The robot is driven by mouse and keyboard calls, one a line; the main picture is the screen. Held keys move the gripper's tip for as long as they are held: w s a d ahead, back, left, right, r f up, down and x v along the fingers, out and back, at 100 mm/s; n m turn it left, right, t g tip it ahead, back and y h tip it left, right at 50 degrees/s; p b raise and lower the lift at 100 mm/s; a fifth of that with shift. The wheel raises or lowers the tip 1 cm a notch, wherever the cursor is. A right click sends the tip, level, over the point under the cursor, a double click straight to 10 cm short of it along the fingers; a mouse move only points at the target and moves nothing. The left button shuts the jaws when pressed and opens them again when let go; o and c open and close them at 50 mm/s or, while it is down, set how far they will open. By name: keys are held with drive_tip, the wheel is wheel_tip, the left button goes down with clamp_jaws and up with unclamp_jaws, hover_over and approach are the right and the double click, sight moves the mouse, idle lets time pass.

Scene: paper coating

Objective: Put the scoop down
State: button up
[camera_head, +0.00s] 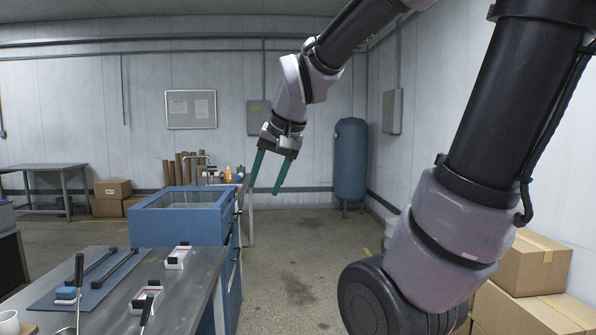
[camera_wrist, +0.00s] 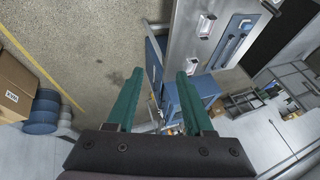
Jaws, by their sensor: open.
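My gripper (camera_head: 264,188) is open, with its two green fingers hanging down in the air to the right of the blue tub. In the wrist view my gripper (camera_wrist: 160,77) has nothing between its fingers. No object shows clearly as the scoop. Two dark-handled tools stand up at the near end of the grey table (camera_head: 196,290): one dark handle (camera_head: 79,268) at the left and another (camera_head: 147,308) at the front. Their lower ends are partly hidden or cut off, so I cannot tell whether either is the scoop.
A blue mat (camera_head: 48,300) with dark bars lies on the table, near small white holders (camera_head: 178,257). The blue tub cabinet (camera_head: 180,226) stands beyond. A blue tank (camera_head: 350,160) is at the back and cartons (camera_head: 536,262) at the right. The floor (camera_head: 295,255) between is clear.

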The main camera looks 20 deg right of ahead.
drive_tip(key=s+d+r+t, duration=0.1)
drive_tip(key=s+d+r, duration=0.2)
drive_tip(key=s, duration=0.4)
drive_tip(key=shift+d+n, duration=0.3)
drive_tip(key=shift+d, duration=0.5)
drive_tip(key=shift+w+a, duration=0.1)
drive_tip(key=shift+c, duration=0.2)
